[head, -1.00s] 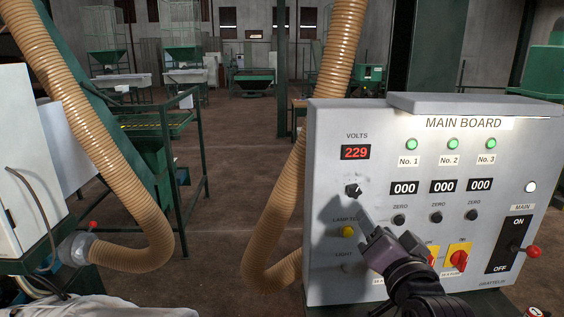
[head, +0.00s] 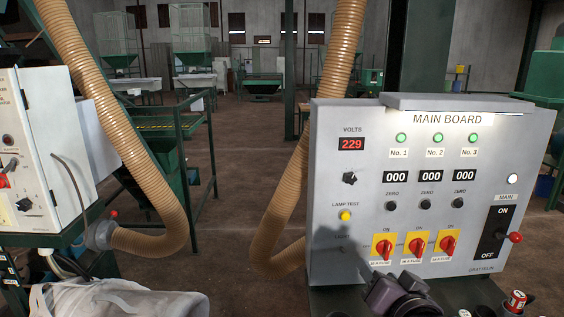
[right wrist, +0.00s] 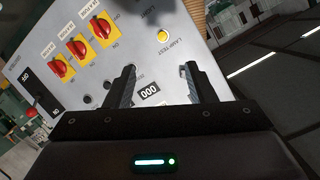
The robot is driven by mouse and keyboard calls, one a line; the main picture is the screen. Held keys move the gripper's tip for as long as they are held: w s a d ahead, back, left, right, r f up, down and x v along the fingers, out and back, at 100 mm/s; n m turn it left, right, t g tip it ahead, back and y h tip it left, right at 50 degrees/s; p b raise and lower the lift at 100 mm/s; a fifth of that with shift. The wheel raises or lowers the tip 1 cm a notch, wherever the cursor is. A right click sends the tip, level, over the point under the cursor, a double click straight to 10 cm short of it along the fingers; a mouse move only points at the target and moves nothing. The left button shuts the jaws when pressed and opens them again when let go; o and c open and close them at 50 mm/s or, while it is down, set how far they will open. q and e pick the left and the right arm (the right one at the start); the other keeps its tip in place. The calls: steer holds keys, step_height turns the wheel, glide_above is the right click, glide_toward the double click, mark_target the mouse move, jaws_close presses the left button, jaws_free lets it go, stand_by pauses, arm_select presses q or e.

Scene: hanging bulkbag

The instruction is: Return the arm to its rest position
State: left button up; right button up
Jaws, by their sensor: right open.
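My right gripper (head: 384,286) is low in front of the main board (head: 375,250), at the bottom of the head view. In the right wrist view its two fingers (right wrist: 158,80) stand apart with nothing between them. The board's red rotary switches (head: 418,244) and the yellow lamp-test button (head: 345,216) are in plain view above the gripper. The three green lamps are lit and the volts display (head: 352,143) reads 229. The light control at lower left of the board lies in the gripper's shadow. My left gripper is not in view.
A corrugated tan hose (head: 108,120) hangs at left beside a white control box (head: 45,160). A second hose (head: 292,175) curves down against the board's left side. A whitish bag (head: 115,300) lies at bottom left. Open brown floor (head: 240,180) lies between the hoses.

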steer(key=s+d+f+n+g, duration=0.2)
steer(key=s+f+n+g, duration=0.75)
steer(key=s+f, duration=1.25)
step_height(320, 180, down, 39)
steer(key=s+m+g+b, duration=0.2)
steer(key=s+g+b, duration=0.1)
steer(key=g, duration=0.1)
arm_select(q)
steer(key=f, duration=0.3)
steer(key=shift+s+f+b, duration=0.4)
arm_select(e)
steer(key=s+d+f+h, duration=0.1)
steer(key=s+d+f, duration=0.2)
steer(key=s+f, duration=1.1)
steer(key=shift+s+d+f+g, duration=0.2)
steer(key=shift+s+f+g, duration=0.2)
steer(key=shift+s, duration=0.85)
